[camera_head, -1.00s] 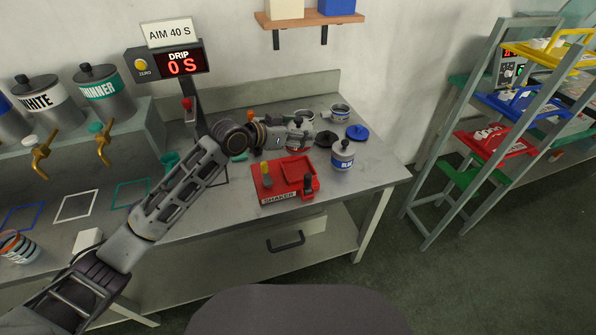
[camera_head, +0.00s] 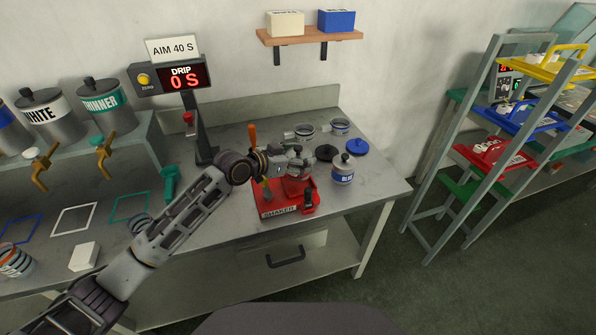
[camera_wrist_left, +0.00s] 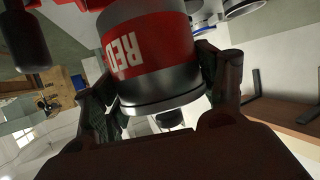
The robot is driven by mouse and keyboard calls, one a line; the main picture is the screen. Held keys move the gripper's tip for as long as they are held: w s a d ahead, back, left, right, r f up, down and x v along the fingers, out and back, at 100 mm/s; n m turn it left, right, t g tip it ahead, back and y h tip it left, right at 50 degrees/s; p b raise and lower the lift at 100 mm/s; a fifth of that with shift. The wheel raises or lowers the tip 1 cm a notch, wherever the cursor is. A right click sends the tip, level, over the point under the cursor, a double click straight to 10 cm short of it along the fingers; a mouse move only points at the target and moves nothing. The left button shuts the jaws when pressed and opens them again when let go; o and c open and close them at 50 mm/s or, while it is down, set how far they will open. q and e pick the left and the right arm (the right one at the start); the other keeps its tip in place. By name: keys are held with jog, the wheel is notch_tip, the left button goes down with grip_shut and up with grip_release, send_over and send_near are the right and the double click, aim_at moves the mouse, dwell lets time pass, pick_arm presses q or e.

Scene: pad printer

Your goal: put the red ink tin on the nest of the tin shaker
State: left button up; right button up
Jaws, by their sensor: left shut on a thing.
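The red ink tin (camera_wrist_left: 155,50), a metal tin with a red band lettered RED, fills the top of the left wrist view. My left gripper (camera_head: 297,171) is shut on it, with one finger on each side of the tin in the wrist view (camera_wrist_left: 165,95). In the head view the tin (camera_head: 297,187) is partly covered by the gripper and sits over the red tin shaker (camera_head: 270,211), at the back right of its base. The nest is hidden under the tin and gripper. I cannot tell whether the tin touches it. My right gripper is not in view.
A blue-labelled tin (camera_head: 343,172) stands just right of the shaker. A blue lid (camera_head: 357,147), a dark lid (camera_head: 326,153) and open tins (camera_head: 340,126) lie behind. The drip display (camera_head: 180,76) stands at back left. The bench front right of the shaker is clear.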

pick_arm(q)
jog(key=shift+f, duration=2.45)
jog(key=shift+f, duration=0.1)
jog(key=o, duration=1.3)
jog(key=shift+o, duration=0.2)
jog(key=shift+v, duration=6.05)
